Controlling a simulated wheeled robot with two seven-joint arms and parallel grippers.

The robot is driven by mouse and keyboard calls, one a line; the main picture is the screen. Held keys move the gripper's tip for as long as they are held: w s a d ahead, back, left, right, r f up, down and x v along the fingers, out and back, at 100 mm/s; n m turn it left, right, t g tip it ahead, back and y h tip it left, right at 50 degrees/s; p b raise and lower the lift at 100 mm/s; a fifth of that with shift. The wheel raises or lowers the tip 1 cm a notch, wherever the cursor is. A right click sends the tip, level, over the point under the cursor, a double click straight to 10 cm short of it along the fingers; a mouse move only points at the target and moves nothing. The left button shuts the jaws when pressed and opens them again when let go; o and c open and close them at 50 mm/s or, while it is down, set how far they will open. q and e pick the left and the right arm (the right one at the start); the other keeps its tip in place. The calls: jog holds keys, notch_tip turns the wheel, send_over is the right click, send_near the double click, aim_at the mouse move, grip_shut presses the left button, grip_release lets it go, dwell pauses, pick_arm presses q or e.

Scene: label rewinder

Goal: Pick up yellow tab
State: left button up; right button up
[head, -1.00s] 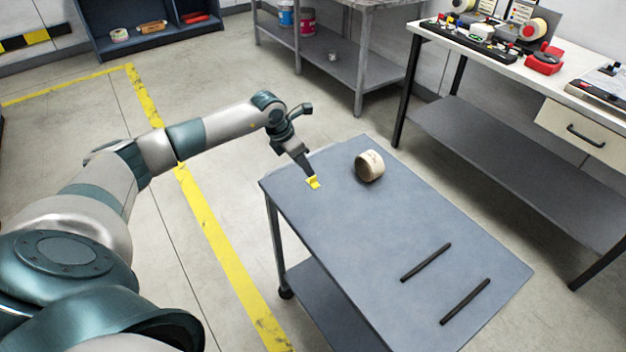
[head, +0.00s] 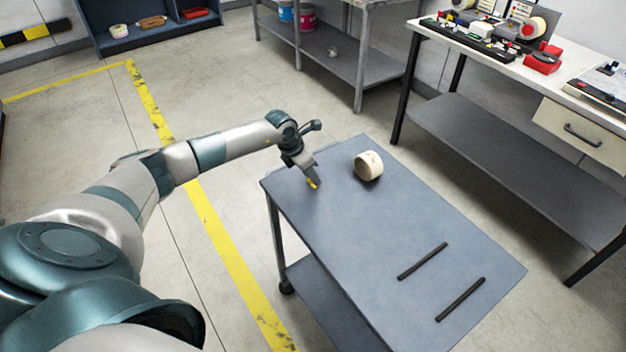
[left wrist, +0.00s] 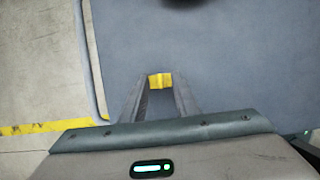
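The small yellow tab (head: 313,184) is at the far left part of the blue-grey table top (head: 400,215). My left gripper (head: 314,182) reaches down to it, and its fingers partly hide the tab in the head view. In the left wrist view the tab (left wrist: 160,81) lies between the two fingertips of my left gripper (left wrist: 160,84) and fills the gap, with a finger against each side. The gripper looks shut on it. I cannot tell whether the tab still touches the table. My right gripper is not in view.
A cream roll (head: 368,165) stands on the table right of the gripper. Two dark bars (head: 423,261) (head: 460,299) lie near the table's front right. The table's middle is clear. A white workbench (head: 480,55) with equipment and a grey shelf (head: 330,75) stand behind.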

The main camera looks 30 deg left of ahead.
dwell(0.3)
pick_arm(q)
grip_shut()
